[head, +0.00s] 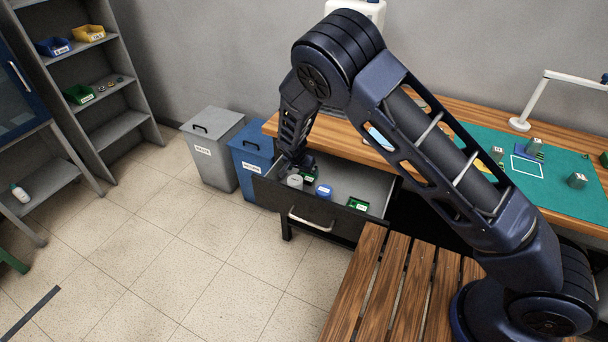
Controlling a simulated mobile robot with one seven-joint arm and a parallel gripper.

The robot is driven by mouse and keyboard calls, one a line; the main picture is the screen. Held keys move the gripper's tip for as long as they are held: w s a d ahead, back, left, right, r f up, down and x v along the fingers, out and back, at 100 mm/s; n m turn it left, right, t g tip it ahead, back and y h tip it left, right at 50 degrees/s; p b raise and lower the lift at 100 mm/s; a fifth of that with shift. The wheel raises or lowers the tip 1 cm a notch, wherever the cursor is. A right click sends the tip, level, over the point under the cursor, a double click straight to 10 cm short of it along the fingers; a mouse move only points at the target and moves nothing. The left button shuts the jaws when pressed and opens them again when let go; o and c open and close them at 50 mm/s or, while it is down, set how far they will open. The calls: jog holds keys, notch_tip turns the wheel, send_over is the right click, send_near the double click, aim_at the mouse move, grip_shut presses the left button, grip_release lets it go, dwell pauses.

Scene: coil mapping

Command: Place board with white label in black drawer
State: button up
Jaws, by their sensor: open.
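The black drawer (310,216) under the wooden workbench is pulled open. Inside it, a small green board-like piece with a white mark (357,204) lies at the right end. A blue item with a white label (323,191) and a pale grey round item (295,181) lie further left. Another small green piece (309,178) lies close to my gripper, partly hidden by it. My gripper (298,166) is open and points down into the drawer's left rear part. Its fingertips are small and dark here, and I cannot tell whether they touch anything.
Grey (212,150) and blue (252,155) lidded bins stand left of the drawer. The workbench (340,140) carries a green mat (560,185) with several small grey blocks and a white lamp (520,124). A slatted wooden surface (385,300) is in front.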

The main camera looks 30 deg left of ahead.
jog(key=v, duration=0.7)
jog(key=shift+s+r, duration=0.1)
jog(key=shift+r, duration=0.3)
jog(key=w+d+r+g, duration=0.1)
jog(key=w+d+r, duration=0.4)
jog(key=d+r, duration=0.3)
jog(key=w+d+r+m, duration=0.1)
jog(key=w+d+r, duration=0.3)
jog(key=d+r, duration=0.45)
jog(key=w+d+r+g, duration=0.1)
jog(key=w+d+r, duration=0.45)
jog(key=d, duration=0.55)
jog(key=s+d+r+y, duration=0.1)
jog(key=s+d+r, duration=0.1)
jog(key=d+r, duration=0.5)
jog(key=s+d+r, duration=0.1)
jog(key=d+r, duration=0.3)
jog(key=d, duration=0.7)
jog(key=s+d+r+t, duration=0.1)
jog(key=s+d+r, duration=0.1)
jog(key=s+d, duration=0.8)
jog(key=s+d+r+n+t+h, duration=0.1)
jog(key=s+d+r, duration=0.2)
jog(key=s+d, duration=0.7)
jog(key=shift+d+r, duration=0.25)
